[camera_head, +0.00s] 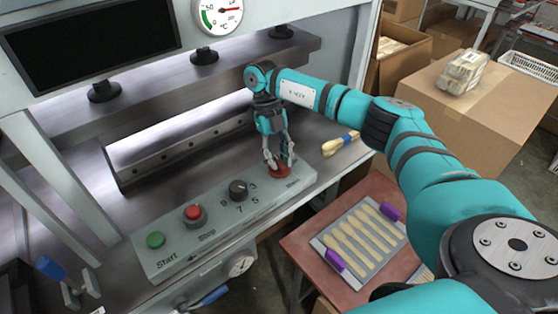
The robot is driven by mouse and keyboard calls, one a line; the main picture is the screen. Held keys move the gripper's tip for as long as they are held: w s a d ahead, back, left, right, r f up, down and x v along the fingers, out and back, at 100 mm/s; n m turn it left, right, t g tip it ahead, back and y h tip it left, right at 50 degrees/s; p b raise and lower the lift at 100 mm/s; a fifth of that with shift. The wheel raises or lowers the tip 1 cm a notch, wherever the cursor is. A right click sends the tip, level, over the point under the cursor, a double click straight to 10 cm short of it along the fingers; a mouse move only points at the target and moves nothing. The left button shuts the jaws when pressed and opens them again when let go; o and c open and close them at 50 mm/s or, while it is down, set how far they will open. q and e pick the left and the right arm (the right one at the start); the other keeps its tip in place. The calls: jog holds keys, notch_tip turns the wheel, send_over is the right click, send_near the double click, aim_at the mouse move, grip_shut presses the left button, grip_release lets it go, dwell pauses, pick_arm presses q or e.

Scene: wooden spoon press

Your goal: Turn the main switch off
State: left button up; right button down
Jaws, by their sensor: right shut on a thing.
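The main switch (281,173) is a red round part at the right end of the grey control panel (168,250), beside a label that reads partly as "Main". My right gripper (278,162) points down at it and is shut on it. The fingers cover the switch's knob, so its turned position is hidden. My left gripper is not in view.
The panel also carries a green Start button (156,240), a red Stop button (194,214) and a black numbered dial (238,189). A tray (330,238) of wooden spoons and cardboard boxes (475,105) stand to the right.

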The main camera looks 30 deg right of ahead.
jog(key=shift+n+h, duration=0.4)
jog(key=shift+n, duration=0.5)
jog(key=shift+r+b, duration=0.1)
jog(key=shift+b, duration=0.2)
jog(key=c, duration=1.2)
grip_release()
